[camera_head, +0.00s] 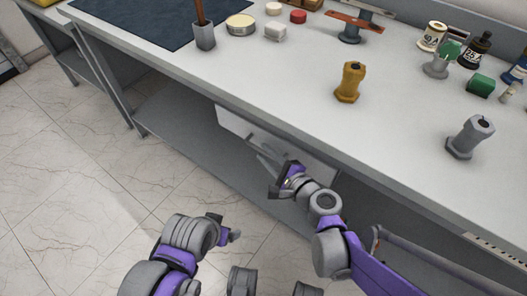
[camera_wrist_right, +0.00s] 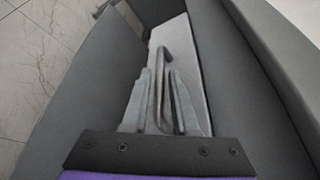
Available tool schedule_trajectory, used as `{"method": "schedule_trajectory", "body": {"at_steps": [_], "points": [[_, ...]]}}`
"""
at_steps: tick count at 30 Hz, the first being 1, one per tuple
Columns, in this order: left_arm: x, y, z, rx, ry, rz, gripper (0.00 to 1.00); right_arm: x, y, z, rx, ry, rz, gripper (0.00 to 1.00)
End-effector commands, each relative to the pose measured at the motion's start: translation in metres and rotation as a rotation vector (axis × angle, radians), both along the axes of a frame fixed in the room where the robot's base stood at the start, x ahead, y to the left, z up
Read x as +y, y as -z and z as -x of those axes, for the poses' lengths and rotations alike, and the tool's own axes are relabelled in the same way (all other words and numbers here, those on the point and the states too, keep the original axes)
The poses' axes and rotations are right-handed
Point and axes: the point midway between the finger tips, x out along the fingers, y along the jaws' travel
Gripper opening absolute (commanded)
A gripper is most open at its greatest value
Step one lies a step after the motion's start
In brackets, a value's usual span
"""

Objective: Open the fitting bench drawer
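The fitting bench (camera_head: 300,90) has a pale drawer front (camera_head: 233,122) under its top, partly hidden by my right arm. The drawer front also shows in the right wrist view (camera_wrist_right: 181,45), with a grey bar handle (camera_wrist_right: 163,62) on it. My right gripper (camera_head: 264,155) is at the drawer front. In the right wrist view, its two fingers (camera_wrist_right: 160,100) stand apart, one on each side of the handle. The handle lies nearer the left finger; firm contact is not clear. I see no open drawer interior. My left gripper (camera_head: 230,236) is low, away from the bench; its fingers are unclear.
The bench top holds a brass fitting (camera_head: 349,82), a grey fitting (camera_head: 470,137), a pencil cup (camera_head: 204,36), a dark mat (camera_head: 150,15) and several bottles. A lower shelf (camera_head: 185,130) runs beneath. The tiled floor (camera_head: 70,190) at left is clear.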

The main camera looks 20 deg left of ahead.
Motion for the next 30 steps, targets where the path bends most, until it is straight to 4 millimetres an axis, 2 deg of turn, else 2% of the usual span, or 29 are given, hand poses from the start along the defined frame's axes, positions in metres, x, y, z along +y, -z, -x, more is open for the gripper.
{"method": "schedule_trajectory", "body": {"at_steps": [6,15,20,30], "points": [[0.0,0.005,-0.001,0.001,0.0,0.0,0.86,0.014,0.004,-0.012,0.0,0.0,0.0,0.27],[0.0,0.004,-0.001,0.001,0.0,0.0,0.86,0.016,0.004,-0.013,0.0,0.0,0.0,0.27],[0.0,0.004,-0.001,0.001,0.0,0.0,0.86,0.016,0.004,-0.013,0.0,0.0,0.0,0.0],[0.0,0.004,-0.001,0.001,0.0,0.0,0.86,0.015,0.004,-0.013,0.0,0.0,0.0,0.0]]}}
